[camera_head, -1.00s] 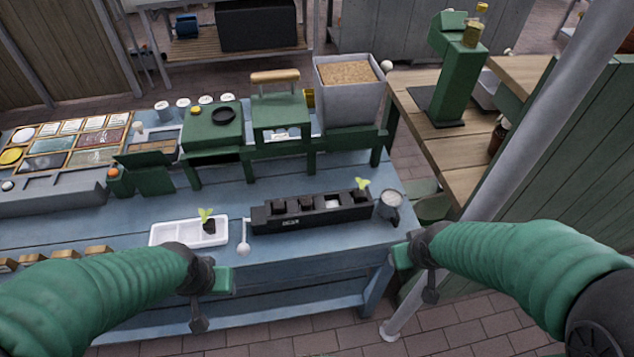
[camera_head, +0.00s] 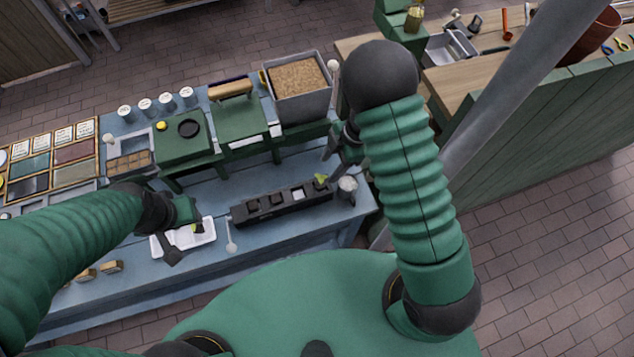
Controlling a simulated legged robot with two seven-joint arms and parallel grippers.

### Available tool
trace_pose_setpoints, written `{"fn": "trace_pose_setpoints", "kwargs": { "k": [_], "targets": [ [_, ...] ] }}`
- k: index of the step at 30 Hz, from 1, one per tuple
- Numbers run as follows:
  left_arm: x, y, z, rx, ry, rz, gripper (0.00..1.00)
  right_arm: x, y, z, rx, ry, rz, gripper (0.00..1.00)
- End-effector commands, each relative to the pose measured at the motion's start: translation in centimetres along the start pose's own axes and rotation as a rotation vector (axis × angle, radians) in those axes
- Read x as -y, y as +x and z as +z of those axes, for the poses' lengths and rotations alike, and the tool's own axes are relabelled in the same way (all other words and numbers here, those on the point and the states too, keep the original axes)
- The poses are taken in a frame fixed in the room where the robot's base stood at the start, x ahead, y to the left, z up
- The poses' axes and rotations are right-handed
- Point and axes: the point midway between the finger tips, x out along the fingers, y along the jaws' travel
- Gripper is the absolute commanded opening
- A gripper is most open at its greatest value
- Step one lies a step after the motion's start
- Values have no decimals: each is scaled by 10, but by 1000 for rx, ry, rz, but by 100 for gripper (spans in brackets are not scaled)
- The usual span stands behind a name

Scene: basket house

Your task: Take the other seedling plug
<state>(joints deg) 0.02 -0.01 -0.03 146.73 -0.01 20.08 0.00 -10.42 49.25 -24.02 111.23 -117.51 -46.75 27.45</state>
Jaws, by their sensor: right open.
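A seedling plug (camera_head: 320,181) with light green leaves sits in the right end of the long black tray (camera_head: 285,206) on the blue bench. My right gripper (camera_head: 338,152) is open and empty, above and behind that plug and apart from it. A second seedling plug (camera_head: 198,229) is in the white tray (camera_head: 207,237) to the left, partly hidden. My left gripper (camera_head: 181,230) is over the white tray and covers part of it. I cannot tell whether its jaws are open or whether it touches the plug there.
A metal cup (camera_head: 347,188) stands just right of the black tray. A white spoon (camera_head: 231,236) lies between the trays. Green stands and a box of brown grain (camera_head: 297,78) are behind. A grey pole (camera_head: 500,110) rises at the right.

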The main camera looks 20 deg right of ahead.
Motion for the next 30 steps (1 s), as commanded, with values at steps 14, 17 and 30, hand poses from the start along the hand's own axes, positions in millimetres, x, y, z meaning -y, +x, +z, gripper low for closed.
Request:
{"fn": "trace_pose_setpoints", "kwargs": {
  "k": [14, 17, 30],
  "targets": [
    [0, -10, -3, -1, 1, 0, 36, 6, 76, -4, 1, 1, 1, 54],
    [0, -10, -3, -1, 1, 0, 36, 5, 88, -5, 2, 1, 2, 54],
    [0, -9, -3, -1, 1, 0, 36, 4, 89, -2, -1, 0, 4, 25]
  ]
}}
